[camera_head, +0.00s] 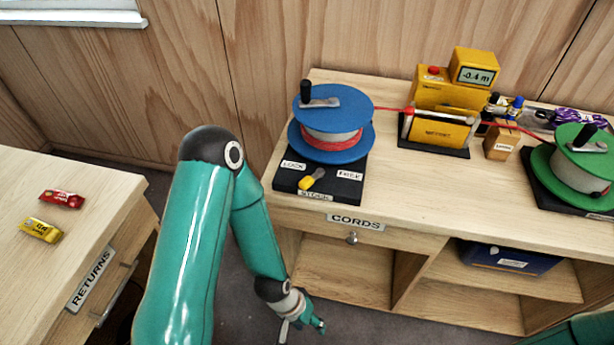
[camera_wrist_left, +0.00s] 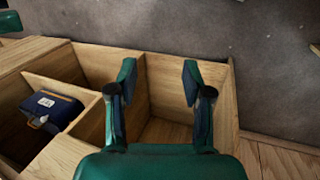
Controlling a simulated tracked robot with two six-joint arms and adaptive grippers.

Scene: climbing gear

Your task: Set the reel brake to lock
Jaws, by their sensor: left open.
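The blue reel (camera_head: 334,120) stands on a black base at the left end of the cord bench, wound with red cord. Its brake lever (camera_head: 312,178) has a yellow tip and sits on the front of the base, between the LOCK label (camera_head: 293,165) and the FREE label (camera_head: 349,175). The yellow tip points down and left, on the LOCK side of the middle; I cannot tell its exact setting. My left gripper (camera_head: 303,330) is low in front of the bench, well below the reel. In the left wrist view my left gripper (camera_wrist_left: 158,85) is open and empty.
The CORDS drawer (camera_head: 355,221) and open shelves lie below the bench top. A yellow meter (camera_head: 441,130) and a green reel (camera_head: 580,165) stand to the right. The RETURNS table (camera_head: 75,215) holds two wrapped bars.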

